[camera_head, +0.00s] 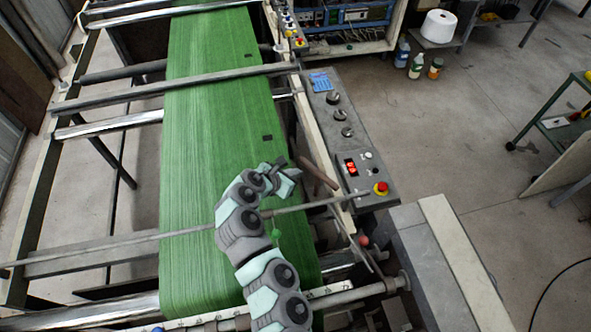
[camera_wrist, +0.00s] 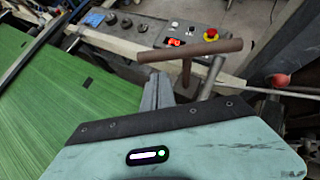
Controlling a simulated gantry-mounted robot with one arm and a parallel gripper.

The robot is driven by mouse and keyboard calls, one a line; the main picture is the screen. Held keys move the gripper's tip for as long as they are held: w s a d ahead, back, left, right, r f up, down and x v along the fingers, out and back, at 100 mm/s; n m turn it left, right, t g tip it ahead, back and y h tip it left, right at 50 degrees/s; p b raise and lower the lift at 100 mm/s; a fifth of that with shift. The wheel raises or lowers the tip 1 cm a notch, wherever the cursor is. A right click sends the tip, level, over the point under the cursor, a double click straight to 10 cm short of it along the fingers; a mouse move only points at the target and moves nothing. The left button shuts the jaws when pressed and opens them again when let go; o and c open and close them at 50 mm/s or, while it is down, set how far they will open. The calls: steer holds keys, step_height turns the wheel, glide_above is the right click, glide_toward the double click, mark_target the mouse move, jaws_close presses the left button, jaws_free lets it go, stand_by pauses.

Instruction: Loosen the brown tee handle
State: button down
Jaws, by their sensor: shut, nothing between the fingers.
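The brown tee handle (camera_head: 318,173) is at the right edge of the green sack web, beside the control panel. My gripper (camera_head: 285,163) is just left of the handle in the head view. In the wrist view my gripper's grey fingers (camera_wrist: 157,88) are shut and empty, left of the stem and below the left part of the crossbar. I cannot tell whether they touch the handle.
The control panel (camera_head: 345,130) has dark knobs, a red display and a red emergency button (camera_head: 381,188). A red ball knob (camera_head: 363,241) is nearby. The green web (camera_head: 210,100) runs under my arm, with metal rollers across it. Open floor lies to the right.

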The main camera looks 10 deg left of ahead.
steer(key=s+a+f+b+v, duration=0.1)
steer(key=b+v, duration=0.1)
steer(key=v, duration=0.9)
steer(key=m+t+h+b, duration=0.1)
steer(key=t+h, duration=0.3)
glide_toward(326, 183)
steer(key=p+x, duration=0.2)
steer(key=x, duration=0.5)
steer(key=shift+s+d+r+p, duration=0.1)
steer(key=shift+p, duration=0.3)
